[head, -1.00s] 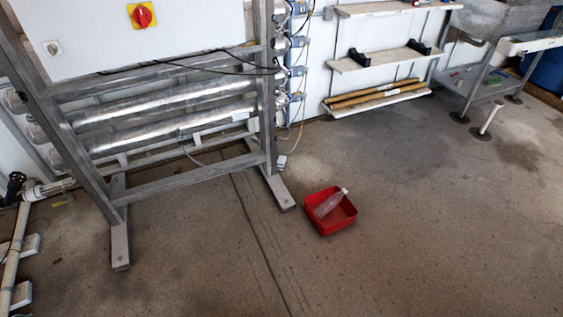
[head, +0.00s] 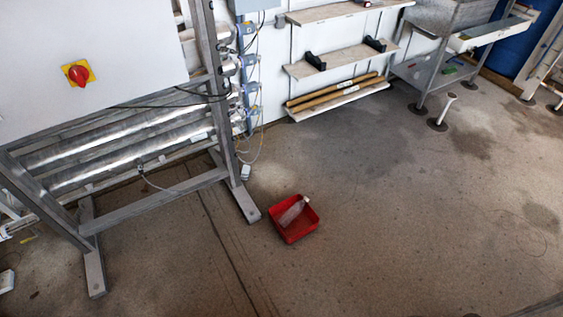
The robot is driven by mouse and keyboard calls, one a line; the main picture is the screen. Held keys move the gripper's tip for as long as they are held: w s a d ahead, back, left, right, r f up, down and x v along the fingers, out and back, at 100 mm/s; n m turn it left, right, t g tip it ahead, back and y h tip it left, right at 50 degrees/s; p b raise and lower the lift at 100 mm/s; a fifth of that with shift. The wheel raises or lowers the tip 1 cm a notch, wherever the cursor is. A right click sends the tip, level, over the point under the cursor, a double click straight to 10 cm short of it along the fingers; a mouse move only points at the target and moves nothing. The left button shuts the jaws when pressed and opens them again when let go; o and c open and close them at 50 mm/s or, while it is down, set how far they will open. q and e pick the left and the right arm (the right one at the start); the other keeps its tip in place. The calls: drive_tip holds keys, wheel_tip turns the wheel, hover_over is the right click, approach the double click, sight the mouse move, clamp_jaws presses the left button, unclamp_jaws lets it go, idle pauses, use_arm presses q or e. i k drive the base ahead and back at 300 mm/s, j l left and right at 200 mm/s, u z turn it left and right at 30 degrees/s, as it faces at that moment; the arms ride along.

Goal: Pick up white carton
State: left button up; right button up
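I see no white carton that I can make out in the head view. A red open box (head: 293,233) stands on the floor near the middle. A clear bottle (head: 292,212) with a pale cap lies tilted in it, its cap end toward the upper right rim. Neither of my grippers is in view.
A metal frame (head: 150,207) with steel tubes and a white cabinet (head: 100,35) stands at left. Wall shelves (head: 330,62) hold wooden bars and dark brackets. A steel sink unit (head: 425,70) and a blue barrel (head: 510,45) are at upper right.

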sight(246, 169)
drive_tip(key=i+l+z, duration=0.6)
drive_tip(key=i+z, duration=0.25)
drive_tip(key=i+l+z, duration=0.1)
drive_tip(key=i+z, duration=0.35)
drive_tip(key=i+u, duration=0.15)
drive_tip(key=i, duration=0.35)
drive_tip(key=i+u, duration=0.2)
drive_tip(key=i, duration=0.3)
drive_tip(key=i+l+u, duration=0.15)
drive_tip(key=i, duration=0.35)
drive_tip(key=i+u, duration=0.25)
drive_tip(key=u, duration=0.2)
drive_tip(key=i+u, duration=0.25)
drive_tip(key=u, duration=0.2)
drive_tip(key=i+l+u, duration=0.2)
drive_tip(key=u, duration=0.25)
drive_tip(key=i+l+u, duration=0.2)
drive_tip(key=u, duration=0.25)
